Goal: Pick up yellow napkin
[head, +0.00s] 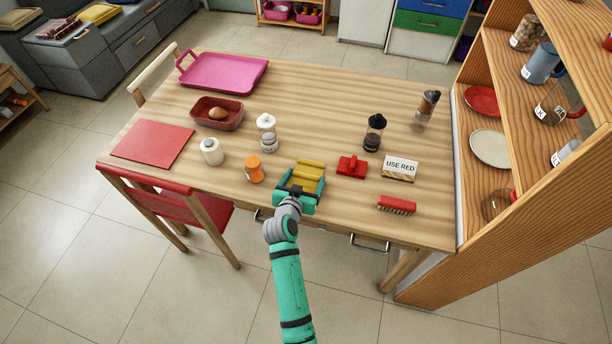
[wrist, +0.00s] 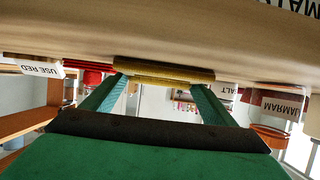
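The yellow napkin (head: 312,164) lies folded on the wood table, near its front edge. It also shows in the wrist view (wrist: 165,74) as a flat yellow band just beyond my fingertips. My gripper (head: 304,180) is low over the table, pointing at the napkin from the front side. In the wrist view my gripper's fingers (wrist: 163,85) stand wide apart, with the napkin's ends reaching slightly past both tips. Whether the fingers touch the napkin cannot be told.
An orange jar (head: 255,170) and a salt shaker (head: 268,140) stand left of the napkin. A red object (head: 351,166), a "USE RED" card (head: 400,168) and a red brush (head: 397,205) are to the right. The wooden shelf (head: 540,150) bounds the table's right side.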

